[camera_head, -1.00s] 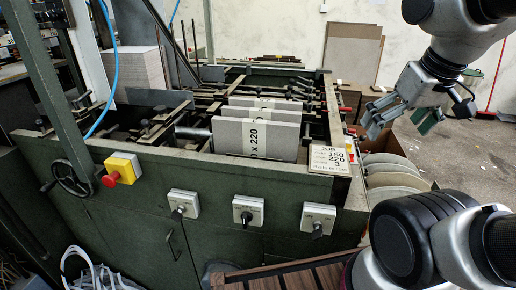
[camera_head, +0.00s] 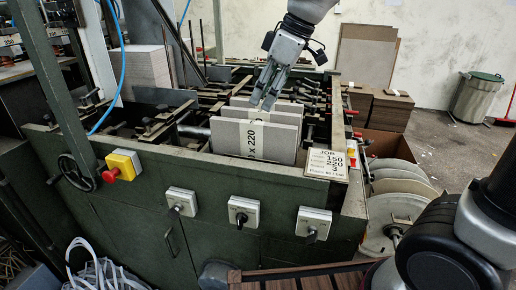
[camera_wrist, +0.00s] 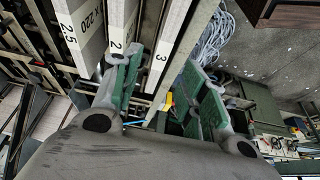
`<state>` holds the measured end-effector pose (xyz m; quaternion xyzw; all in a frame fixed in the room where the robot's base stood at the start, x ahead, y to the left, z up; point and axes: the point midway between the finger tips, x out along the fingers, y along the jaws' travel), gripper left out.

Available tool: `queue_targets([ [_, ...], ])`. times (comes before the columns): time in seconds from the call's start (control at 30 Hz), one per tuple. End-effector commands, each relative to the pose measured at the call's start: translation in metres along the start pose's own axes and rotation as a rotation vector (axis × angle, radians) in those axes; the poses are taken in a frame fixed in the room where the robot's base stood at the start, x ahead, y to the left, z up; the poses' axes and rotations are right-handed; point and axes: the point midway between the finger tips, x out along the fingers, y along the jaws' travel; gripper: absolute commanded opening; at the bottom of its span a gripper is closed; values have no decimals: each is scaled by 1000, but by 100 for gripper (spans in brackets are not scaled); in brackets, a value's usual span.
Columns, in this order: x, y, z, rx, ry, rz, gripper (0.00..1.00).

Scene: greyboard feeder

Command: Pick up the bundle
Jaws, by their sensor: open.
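Three grey board bundles with white paper bands stand upright in the green feeder. The front bundle (camera_head: 280,145) shows "x 220" on its band; a middle bundle (camera_head: 285,117) and a back bundle (camera_head: 290,105) stand behind it. In the wrist view their top bands read 2.5 (camera_wrist: 62,32), 2 (camera_wrist: 117,35) and 3 (camera_wrist: 162,62). My gripper (camera_head: 263,101) is open and points down above the bundles, empty. In the wrist view my gripper (camera_wrist: 166,90) has green-padded fingers, with the bundle marked 3 showing between them. I cannot tell the exact height gap.
A job card (camera_head: 327,163) reading 150, 220, 3 sits on the feeder's front right corner. Feeder rails (camera_head: 335,105) and rods surround the bundles. Switches (camera_head: 243,211) and a red stop button (camera_head: 112,175) are on the front. Cables (camera_head: 95,270) lie on the floor.

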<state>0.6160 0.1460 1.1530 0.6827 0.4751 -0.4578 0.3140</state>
Motion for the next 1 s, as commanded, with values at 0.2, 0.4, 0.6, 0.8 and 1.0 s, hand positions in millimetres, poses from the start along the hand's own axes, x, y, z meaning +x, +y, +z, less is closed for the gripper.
queue_targets([
  [0.2,24,-1,1,-15,-3,-2,43],
  [0.4,54,-4,-1,-14,-5,-2,43],
  [0.6,75,-3,-1,-13,-2,1,43],
  [0.8,76,-3,-1,-13,-1,1,43],
  [1.0,76,-3,-1,-12,-1,2,12],
])
